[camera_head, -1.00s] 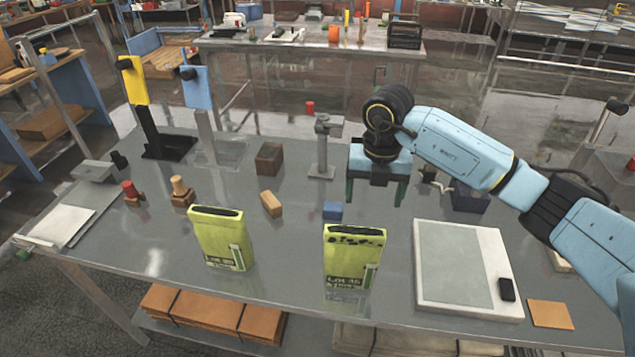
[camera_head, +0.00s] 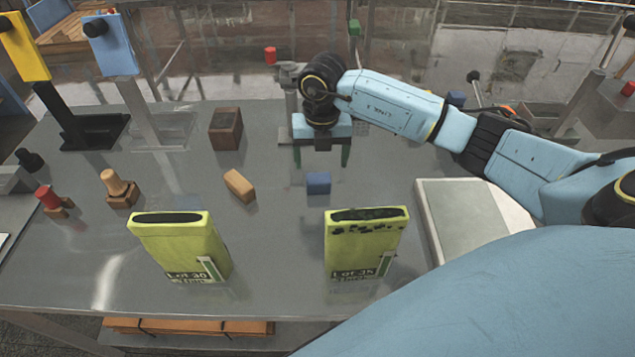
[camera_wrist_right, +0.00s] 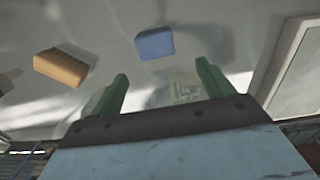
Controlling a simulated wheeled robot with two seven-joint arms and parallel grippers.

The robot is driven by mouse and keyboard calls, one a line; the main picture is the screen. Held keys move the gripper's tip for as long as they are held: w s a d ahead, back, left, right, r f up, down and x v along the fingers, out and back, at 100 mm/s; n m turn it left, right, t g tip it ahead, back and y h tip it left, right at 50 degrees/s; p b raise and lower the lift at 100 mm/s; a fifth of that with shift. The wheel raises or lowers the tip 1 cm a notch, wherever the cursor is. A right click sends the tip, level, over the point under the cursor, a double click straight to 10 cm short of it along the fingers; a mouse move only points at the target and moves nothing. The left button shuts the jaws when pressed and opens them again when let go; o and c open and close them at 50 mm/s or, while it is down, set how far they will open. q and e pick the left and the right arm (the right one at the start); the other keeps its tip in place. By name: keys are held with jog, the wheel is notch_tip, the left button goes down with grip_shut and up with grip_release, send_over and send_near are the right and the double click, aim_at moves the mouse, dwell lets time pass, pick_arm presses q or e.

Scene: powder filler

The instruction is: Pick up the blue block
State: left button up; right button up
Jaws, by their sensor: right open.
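The blue block (camera_head: 318,182) is a small box lying on the grey metal table, behind the right-hand yellow-green container. My right gripper (camera_head: 321,162) is open and empty, with its green fingers pointing down above and just behind the block. In the right wrist view the blue block (camera_wrist_right: 155,43) lies beyond the two spread fingertips (camera_wrist_right: 163,84), apart from them. My left gripper does not show.
Two yellow-green containers (camera_head: 182,245) (camera_head: 364,243) stand at the front of the table. An orange-tan block (camera_head: 239,186) lies left of the blue block, and a dark brown box (camera_head: 226,129) stands behind it. A white-framed panel (camera_head: 470,215) lies to the right.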

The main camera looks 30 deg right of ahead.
aim_at(319, 181)
jog(key=f, duration=0.9)
jog(key=shift+w+a+p, duration=0.2)
jog(key=shift+w+p, duration=0.05)
jog(key=shift+p, duration=0.1)
jog(key=shift+r, duration=0.1)
jog(key=shift+c, duration=0.4)
jog(key=c, duration=1)
jog(key=shift+r, duration=0.1)
notch_tip(319, 181, up, 10)
jog(key=shift+f, duration=0.1)
jog(key=shift+b, duration=0.3)
